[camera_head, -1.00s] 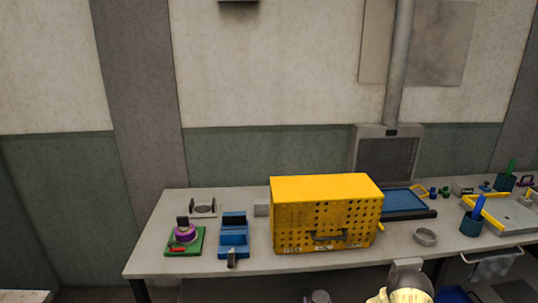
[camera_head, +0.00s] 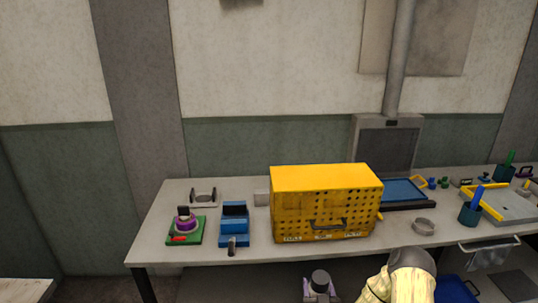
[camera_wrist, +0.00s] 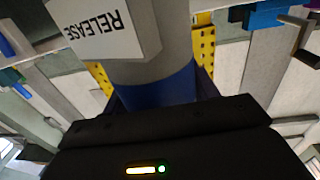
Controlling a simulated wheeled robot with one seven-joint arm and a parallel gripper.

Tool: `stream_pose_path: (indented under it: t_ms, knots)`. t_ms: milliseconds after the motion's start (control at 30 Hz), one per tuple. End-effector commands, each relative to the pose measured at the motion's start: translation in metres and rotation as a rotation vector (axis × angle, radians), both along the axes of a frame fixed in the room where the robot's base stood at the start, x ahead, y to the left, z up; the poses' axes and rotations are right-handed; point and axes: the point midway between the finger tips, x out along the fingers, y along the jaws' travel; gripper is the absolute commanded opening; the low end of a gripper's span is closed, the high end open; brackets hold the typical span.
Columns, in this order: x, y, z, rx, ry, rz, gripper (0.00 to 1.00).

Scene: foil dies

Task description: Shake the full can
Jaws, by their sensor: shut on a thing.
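A grey can (camera_wrist: 176,30) with a blue band and a white label reading RELEASE, upside down in the picture, fills the top middle of the wrist view. My gripper (camera_wrist: 158,88) is shut on it around the blue band, with dark fingers on both sides. In the head view the can (camera_head: 320,277) shows small with a dark top at the bottom edge, in front of the bench and clear of it. My gripper (camera_head: 320,291) is just below that top, mostly cut off by the frame. How full the can is cannot be seen.
A bench (camera_head: 180,258) lies behind the can. On it stand a yellow perforated box (camera_head: 325,178), a blue fixture (camera_head: 234,225), a green base with a purple ring (camera_head: 186,228), a grey ring (camera_head: 424,227), a blue tray (camera_head: 403,191) and a blue cup (camera_head: 470,214).

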Motion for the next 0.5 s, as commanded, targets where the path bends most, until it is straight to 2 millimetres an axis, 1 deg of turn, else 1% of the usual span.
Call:
stream_pose_path:
  t_ms: [33,100,133,167,233,267,300,400,467,500]
  knots:
    - [-0.002,0.000,-0.024,0.002,0.008,-0.003,0.02]
    - [-0.002,0.000,-0.047,0.002,0.007,-0.003,0.02]
    - [-0.001,0.000,-0.053,0.001,0.005,-0.003,0.02]
    - [-0.001,0.000,-0.053,0.001,0.002,-0.001,0.02]
    - [0.000,0.000,-0.048,0.000,-0.001,0.000,0.02]
    - [0.000,0.000,-0.042,0.000,-0.002,0.001,0.02]
    - [0.001,0.000,-0.027,-0.002,-0.005,0.002,0.02]
    - [0.000,0.000,0.009,-0.002,-0.006,0.003,0.02]
    - [0.000,0.000,0.023,-0.002,-0.004,0.002,0.02]
    - [-0.001,0.000,0.022,0.000,0.001,0.001,0.02]
